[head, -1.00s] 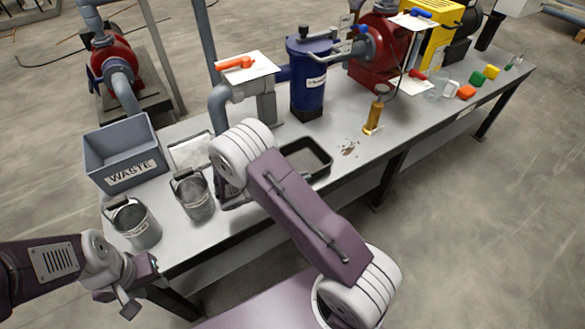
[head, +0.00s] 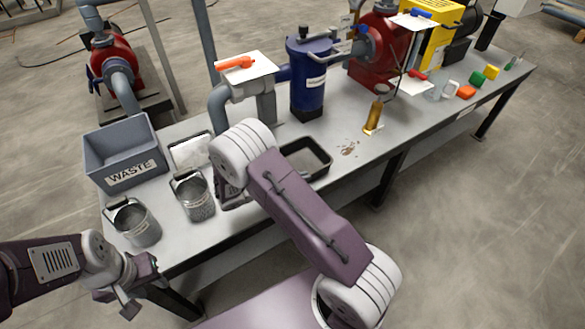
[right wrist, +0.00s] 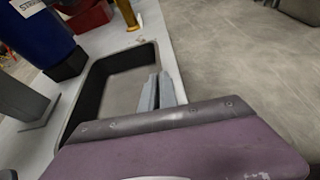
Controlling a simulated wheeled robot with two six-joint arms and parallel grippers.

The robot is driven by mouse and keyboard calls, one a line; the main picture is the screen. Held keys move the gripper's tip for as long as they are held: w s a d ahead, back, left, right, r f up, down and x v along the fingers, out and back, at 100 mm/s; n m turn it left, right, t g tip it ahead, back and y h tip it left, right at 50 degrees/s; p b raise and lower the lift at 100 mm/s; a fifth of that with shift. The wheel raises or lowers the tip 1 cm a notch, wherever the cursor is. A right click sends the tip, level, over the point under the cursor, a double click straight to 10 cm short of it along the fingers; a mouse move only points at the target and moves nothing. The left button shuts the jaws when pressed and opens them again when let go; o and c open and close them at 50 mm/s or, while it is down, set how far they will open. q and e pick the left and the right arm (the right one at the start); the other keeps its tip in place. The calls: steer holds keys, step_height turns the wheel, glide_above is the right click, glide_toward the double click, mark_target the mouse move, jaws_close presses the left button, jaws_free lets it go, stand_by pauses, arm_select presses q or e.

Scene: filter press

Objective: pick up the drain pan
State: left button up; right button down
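The drain pan (head: 318,175) is a black, shallow rectangular tray on the grey bench; my right arm hides its left part in the head view. In the right wrist view the pan (right wrist: 84,92) spreads from the middle to the left, with a dark wall and grey floor. My right gripper (right wrist: 158,80) has its two grey fingers close together at the pan's near right rim, with the rim seeming to run between them. The head view hides these fingertips. My left gripper (head: 142,287) is open and empty, in front of the bench's left end.
Two metal strainer baskets (head: 196,203) and a grey WASTE bin (head: 128,158) stand at the bench's left end. A blue strainer housing (head: 308,85) stands behind the pan. A brass-coloured part (head: 373,117) and a brown stain (head: 349,148) are to its right. Open floor lies at right.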

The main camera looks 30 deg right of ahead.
step_height(320, 180, up, 5)
steer(key=shift+f+p, duration=0.2)
steer(key=shift+p, duration=0.9)
steer(key=d+r+p, duration=0.2)
steer(key=d+r, duration=0.4)
steer(key=d, duration=0.5)
steer(key=shift+s+d+r, duration=0.25)
steer(key=shift+s+d, duration=0.1)
